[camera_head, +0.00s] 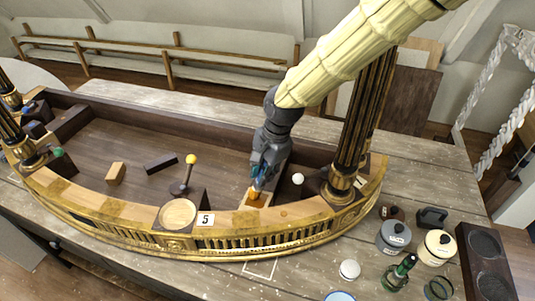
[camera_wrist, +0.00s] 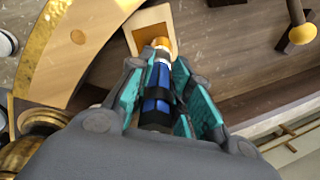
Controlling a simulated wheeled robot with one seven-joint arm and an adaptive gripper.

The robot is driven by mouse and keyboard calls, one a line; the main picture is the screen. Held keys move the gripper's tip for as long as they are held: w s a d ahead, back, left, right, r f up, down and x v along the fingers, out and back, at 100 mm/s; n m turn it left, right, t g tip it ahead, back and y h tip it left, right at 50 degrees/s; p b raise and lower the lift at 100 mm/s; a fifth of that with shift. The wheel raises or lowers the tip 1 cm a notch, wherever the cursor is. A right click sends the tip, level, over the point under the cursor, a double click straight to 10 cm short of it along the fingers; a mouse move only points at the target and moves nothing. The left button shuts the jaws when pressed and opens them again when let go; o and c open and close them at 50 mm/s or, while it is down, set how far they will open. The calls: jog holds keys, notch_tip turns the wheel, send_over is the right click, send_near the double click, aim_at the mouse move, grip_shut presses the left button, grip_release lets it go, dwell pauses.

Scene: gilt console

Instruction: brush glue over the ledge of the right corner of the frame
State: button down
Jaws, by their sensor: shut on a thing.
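The gilt frame (camera_head: 300,232) is a curved, dark-floored console with a gold front and black columns. My gripper (camera_head: 262,172) points down inside it, left of the right column (camera_head: 353,120). It is shut on a brush, whose blue and black handle (camera_wrist: 157,90) lies between the teal finger pads in the wrist view. The orange brush tip (camera_wrist: 161,44) is at a small pale ledge (camera_wrist: 150,22) beside the curved wooden rim. In the head view the tip (camera_head: 254,195) is over this ledge (camera_head: 252,204); I cannot tell whether they touch.
A white ball (camera_head: 297,179) lies right of my gripper. Pots (camera_head: 393,236) and a green bottle (camera_head: 400,271) stand on the table at right.

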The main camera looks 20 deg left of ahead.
jog(key=shift+w+d, duration=0.25)
jog(key=shift+w, duration=0.05)
jog(key=shift+w+d, duration=0.15)
jog(key=shift+d, duration=0.15)
jog(key=shift+s+d+p, duration=0.25)
jog(key=shift+d+p, duration=0.1)
jog(key=shift+p, duration=0.05)
jog(key=shift+w+a+f, duration=0.1)
jog(key=shift+a, duration=0.7)
jog(key=shift+r+p, duration=0.25)
jog(key=shift+p, duration=0.25)
jog(key=shift+d+f, duration=0.2)
jog(key=shift+d, duration=0.05)
jog(key=shift+p+v, duration=2.75)
jog(key=shift+v, duration=1.15)
